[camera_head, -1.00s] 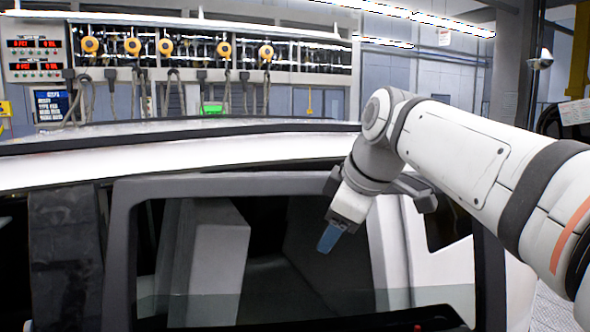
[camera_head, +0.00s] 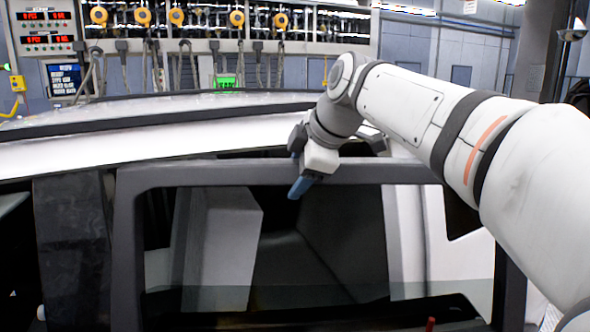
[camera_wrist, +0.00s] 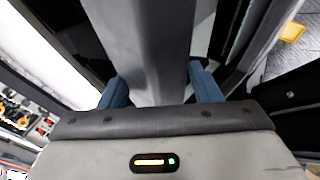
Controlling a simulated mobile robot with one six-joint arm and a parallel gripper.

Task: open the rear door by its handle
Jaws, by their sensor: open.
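The rear door (camera_head: 330,172) has a dark grey window frame around its glass. A gap shows between the top of this frame and the white roof, so the door appears ajar. My gripper (camera_head: 299,188) is at the top bar of the frame, pointing down, with a blue finger in front of the glass. In the wrist view my gripper (camera_wrist: 160,92) is open, with one blue finger on each side of a grey bar that looks like the door frame (camera_wrist: 140,40). I cannot tell whether the fingers touch it. The door handle is not in view.
The white car roof (camera_head: 150,146) runs behind the door frame. A dark pillar (camera_head: 72,240) stands to the left of the door. Hose reels (camera_head: 178,17) and a lit panel (camera_head: 45,28) are on the far wall.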

